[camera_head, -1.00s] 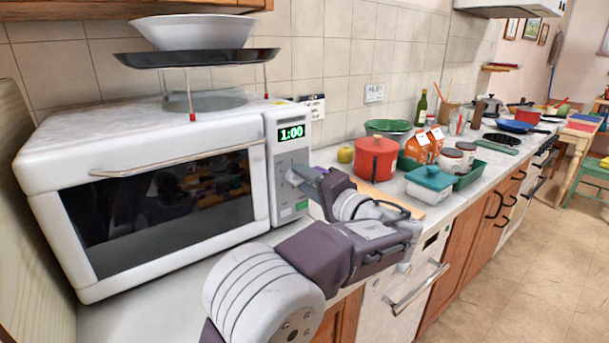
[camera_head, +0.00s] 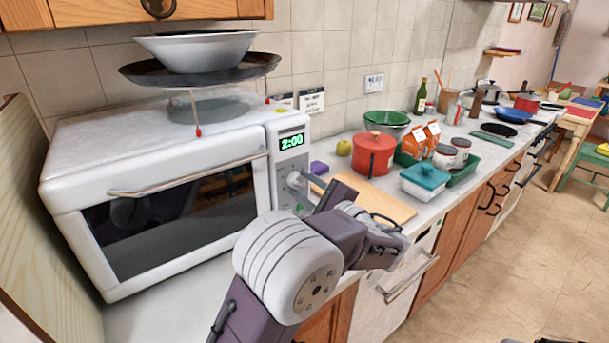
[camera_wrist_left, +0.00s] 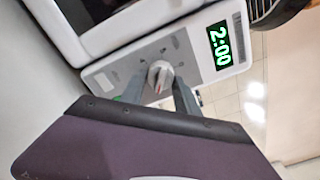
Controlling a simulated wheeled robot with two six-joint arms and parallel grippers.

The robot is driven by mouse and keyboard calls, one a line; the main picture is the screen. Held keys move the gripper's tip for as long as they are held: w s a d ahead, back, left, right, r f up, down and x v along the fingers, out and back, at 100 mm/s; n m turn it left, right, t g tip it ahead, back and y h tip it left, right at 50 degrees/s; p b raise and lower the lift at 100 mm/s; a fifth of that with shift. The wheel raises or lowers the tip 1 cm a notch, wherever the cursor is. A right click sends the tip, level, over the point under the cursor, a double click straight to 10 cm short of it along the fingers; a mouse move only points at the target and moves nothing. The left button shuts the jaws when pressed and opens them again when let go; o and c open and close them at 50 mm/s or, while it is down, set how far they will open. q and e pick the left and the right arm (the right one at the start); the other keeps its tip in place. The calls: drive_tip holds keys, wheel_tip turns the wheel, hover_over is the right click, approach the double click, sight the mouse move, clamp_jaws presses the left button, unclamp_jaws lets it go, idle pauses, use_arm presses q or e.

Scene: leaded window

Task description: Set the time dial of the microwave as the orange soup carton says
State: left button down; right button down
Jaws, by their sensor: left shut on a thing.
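The white microwave (camera_head: 160,170) stands on the counter at the left, door shut. Its green display (camera_head: 292,142) reads 2:00, and the display also shows in the left wrist view (camera_wrist_left: 220,45). The round time dial (camera_wrist_left: 160,72) sits on the panel below the display. My left gripper (camera_wrist_left: 158,88) is shut on the dial, one finger on each side; in the head view the gripper (camera_head: 301,186) partly hides it.
A red pot (camera_head: 373,155), a wooden board (camera_head: 390,205) and a teal-lidded dish (camera_head: 424,182) are on the counter to the right.

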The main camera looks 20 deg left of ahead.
use_arm(q)
drive_tip(key=m+p, duration=0.2)
drive_tip(key=p, duration=0.1)
drive_tip(key=shift+r+m, duration=0.15)
drive_tip(key=shift+m, duration=0.25)
drive_tip(key=shift+m+p, duration=0.75)
drive_tip(key=shift+m, duration=0.05)
drive_tip(key=shift+f, duration=0.2)
drive_tip(key=c, duration=0.9)
unclamp_jaws()
drive_tip(key=v, duration=0.9)
drive_tip(key=shift+s+f, duration=0.1)
